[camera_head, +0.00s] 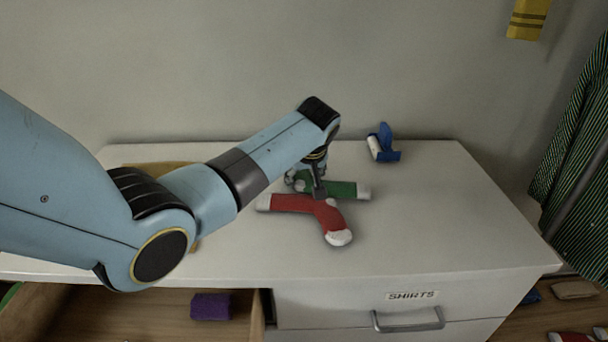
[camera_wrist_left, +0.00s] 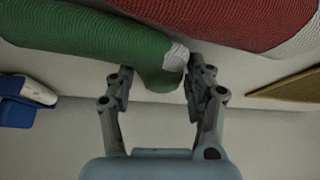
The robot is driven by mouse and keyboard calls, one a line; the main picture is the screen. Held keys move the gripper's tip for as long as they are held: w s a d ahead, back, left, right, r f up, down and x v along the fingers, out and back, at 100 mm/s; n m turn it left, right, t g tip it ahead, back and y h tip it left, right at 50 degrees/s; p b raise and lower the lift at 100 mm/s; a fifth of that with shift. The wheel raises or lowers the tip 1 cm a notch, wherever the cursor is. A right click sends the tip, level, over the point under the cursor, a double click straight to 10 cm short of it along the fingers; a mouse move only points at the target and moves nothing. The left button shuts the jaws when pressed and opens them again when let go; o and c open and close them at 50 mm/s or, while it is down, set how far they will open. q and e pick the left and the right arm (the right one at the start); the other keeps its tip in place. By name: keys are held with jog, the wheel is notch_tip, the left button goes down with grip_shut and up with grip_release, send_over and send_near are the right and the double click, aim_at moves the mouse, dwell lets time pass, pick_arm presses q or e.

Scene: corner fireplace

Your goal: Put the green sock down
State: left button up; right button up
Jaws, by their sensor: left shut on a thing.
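The green sock (camera_head: 343,189) with white ends is over the white dresser top (camera_head: 440,225), just behind the red sock (camera_head: 324,212). My left gripper (camera_head: 314,188) is above its left part, pointing down, with its jaws shut on it. In the left wrist view the fingers (camera_wrist_left: 158,82) are on either side of the green sock's (camera_wrist_left: 85,42) white-patched end. The red sock (camera_wrist_left: 215,18) shows beside it there. I cannot tell if the green sock touches the dresser top or hangs slightly above it. My right gripper is not in view.
A blue and white sock (camera_head: 383,145) lies at the back of the dresser top. A tan flat thing (camera_head: 165,167) is partly hidden behind my left arm. An open drawer at lower left holds a purple cloth (camera_head: 210,306). The dresser top's right side is clear.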

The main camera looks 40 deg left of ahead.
pick_arm(q)
jog(key=o, duration=0.5)
jog(key=shift+f, duration=0.15)
jog(key=o, duration=0.5)
